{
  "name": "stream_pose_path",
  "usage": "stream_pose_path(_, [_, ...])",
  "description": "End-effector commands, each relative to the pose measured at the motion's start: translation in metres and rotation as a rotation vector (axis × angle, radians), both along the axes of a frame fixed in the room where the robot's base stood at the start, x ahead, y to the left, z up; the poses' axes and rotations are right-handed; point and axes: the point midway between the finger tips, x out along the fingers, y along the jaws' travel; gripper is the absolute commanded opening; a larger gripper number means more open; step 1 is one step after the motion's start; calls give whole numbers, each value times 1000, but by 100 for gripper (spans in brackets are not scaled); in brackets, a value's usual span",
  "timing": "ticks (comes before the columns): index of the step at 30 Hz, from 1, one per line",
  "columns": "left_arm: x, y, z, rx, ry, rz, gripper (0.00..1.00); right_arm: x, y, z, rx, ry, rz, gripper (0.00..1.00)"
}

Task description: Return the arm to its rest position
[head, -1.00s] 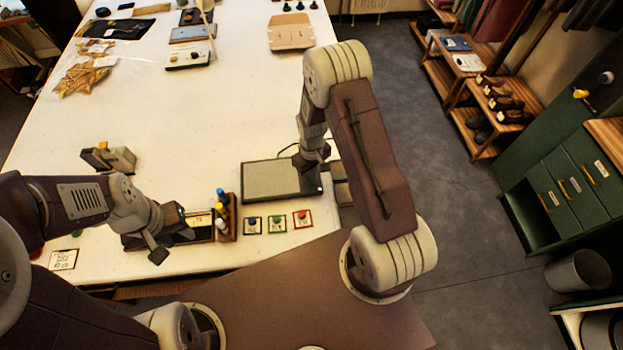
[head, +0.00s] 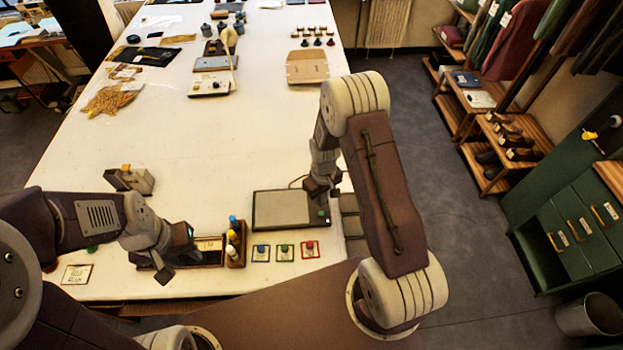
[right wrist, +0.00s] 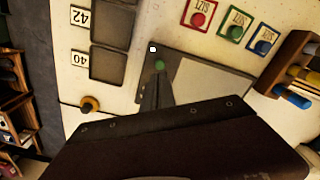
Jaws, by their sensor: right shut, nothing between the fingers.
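My right arm reaches over the right side of the table. Its gripper (head: 322,190) is above the right end of a dark-framed grey pad (head: 280,210). In the right wrist view the gripper's narrow fingers (right wrist: 155,92) are together and empty, and a green button (right wrist: 160,65) on the pad shows just beyond their tips. My left gripper (head: 168,262) is low at the table's front left, beside a dark tray (head: 211,245). Its fingertips are too small and dark to tell whether they are open.
Three framed cards with coloured buttons (head: 285,252) lie in front of the pad. A wooden rack with bottles (head: 235,245) stands left of them. A grey and brown device (head: 130,179) is farther left. The table's middle is clear. Green drawers (head: 575,235) stand at the right.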

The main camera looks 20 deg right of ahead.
Motion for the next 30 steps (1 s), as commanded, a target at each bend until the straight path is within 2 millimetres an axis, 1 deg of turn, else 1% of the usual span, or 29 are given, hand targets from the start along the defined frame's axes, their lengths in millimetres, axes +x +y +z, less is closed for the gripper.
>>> stream_pose_path(5, [0, 0, 0, 0, 0, 0, 36, 0, 0, 0, 0, 0, 0, 0])
stream_pose_path(7, [0, 0, -7, 0, 0, 0, 36, 0, 0, -7, 0, -1, 1, 0])
stream_pose_path(8, [0, 0, -13, 0, 0, 0, 36, 3, 1, -11, 0, -7, 3, 0])
stream_pose_path(9, [0, 0, -25, 0, 0, 0, 36, 10, 2, -14, -1, -34, 6, 0])
stream_pose_path(11, [0, 0, -50, 0, 0, 0, 36, 27, 4, -12, -3, -96, 13, 0])
stream_pose_path(12, [0, 0, -69, 0, 0, 0, 36, 34, 6, -9, -4, -140, 18, 0])
stream_pose_path(14, [0, 0, -97, 0, 1, 0, 36, 34, 9, -2, -3, -193, 23, 0])
stream_pose_path(15, [0, 0, -113, 0, 1, 0, 36, 28, 12, 2, -1, -218, 20, 0])
stream_pose_path(17, [0, 0, -136, 0, 1, 0, 36, 12, 15, 6, 4, -244, 1, 0])
stream_pose_path(18, [0, 0, -150, 0, 1, 0, 36, -2, 17, 7, 9, -255, -17, 0])
stream_pose_path(20, [0, 0, -166, 0, 1, 0, 36, -27, 20, 6, 18, -259, -53, 0])
stream_pose_path(21, [0, 0, -174, 0, 1, 0, 36, -45, 21, 5, 23, -253, -82, 0])
stream_pose_path(23, [0, 0, -179, 0, 0, 0, 36, -74, 22, 2, 30, -229, -132, 0])
stream_pose_path(24, [0, 0, -176, 0, 1, 0, 36, -92, 22, 3, 33, -201, -165, 0])
stream_pose_path(25, [0, 0, -172, 0, 0, 0, 36, -103, 22, 4, 33, -179, -188, 0])
stream_pose_path(27, [0, 0, -169, 0, -1, 0, 36, -121, 22, -1, 31, -128, -228, 0])
stream_pose_path(28, [0, 0, -169, 0, -1, 0, 36, -126, 22, -3, 30, -113, -244, 0])
stream_pose_path(30, [0, 0, -169, 0, -1, 0, 36, -129, 22, -4, 32, -99, -285, 0])
